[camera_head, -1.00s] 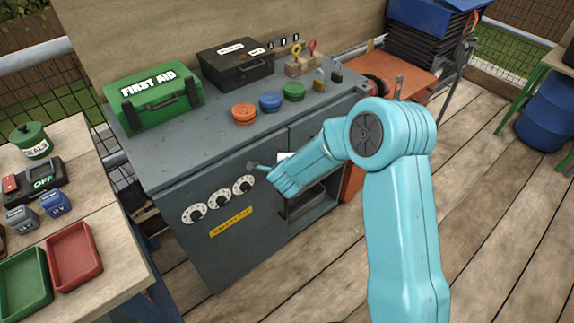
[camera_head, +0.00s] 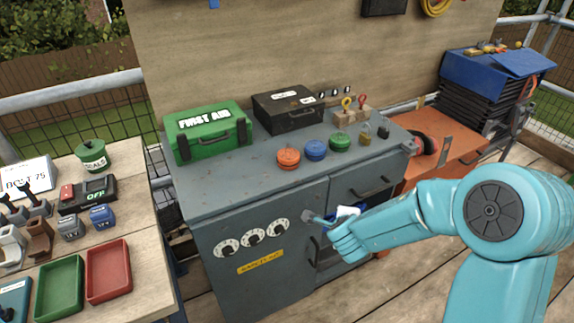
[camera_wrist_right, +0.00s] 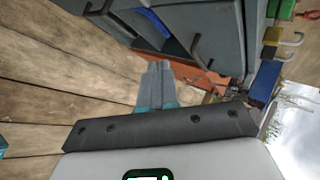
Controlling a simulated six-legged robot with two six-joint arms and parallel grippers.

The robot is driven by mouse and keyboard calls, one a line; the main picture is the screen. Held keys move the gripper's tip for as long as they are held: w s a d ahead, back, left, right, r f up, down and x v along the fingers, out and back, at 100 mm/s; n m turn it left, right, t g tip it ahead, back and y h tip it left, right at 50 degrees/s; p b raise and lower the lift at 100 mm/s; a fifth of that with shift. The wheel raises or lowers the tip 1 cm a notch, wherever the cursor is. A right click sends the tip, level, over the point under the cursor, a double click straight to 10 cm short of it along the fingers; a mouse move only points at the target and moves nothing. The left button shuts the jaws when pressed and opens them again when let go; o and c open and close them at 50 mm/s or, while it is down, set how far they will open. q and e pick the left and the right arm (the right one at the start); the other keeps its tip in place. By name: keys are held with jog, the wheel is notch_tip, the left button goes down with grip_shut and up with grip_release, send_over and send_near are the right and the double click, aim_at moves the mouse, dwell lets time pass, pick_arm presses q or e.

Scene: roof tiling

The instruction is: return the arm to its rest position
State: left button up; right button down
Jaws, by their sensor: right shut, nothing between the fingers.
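My right arm comes in from the right in the head view. My left gripper is in neither view.
A green first aid box (camera_head: 208,140), a black case (camera_head: 288,108) and orange, blue and green round pieces stand on the cabinet. A wooden table (camera_head: 135,230) with red (camera_head: 108,270) and green trays is at left. An orange bench (camera_head: 450,155) stands at right.

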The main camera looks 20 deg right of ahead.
jog(key=shift+s, duration=0.1)
jog(key=s+a+f+n+g+y+p, duration=0.3)
jog(key=s+a+f+n, duration=0.4)
jog(key=s+a+n, duration=0.3)
jog(key=s+a+f+n+g+y+p, duration=0.4)
jog(key=s+a+f+n+y, duration=0.2)
jog(key=s+a+n, duration=0.4)
jog(key=a+f+n, duration=0.1)
jog(key=a+n, duration=0.1)
jog(key=n, duration=0.1)
jog(key=shift+s+a+f, duration=0.25)
jog(key=shift+f, duration=0.05)
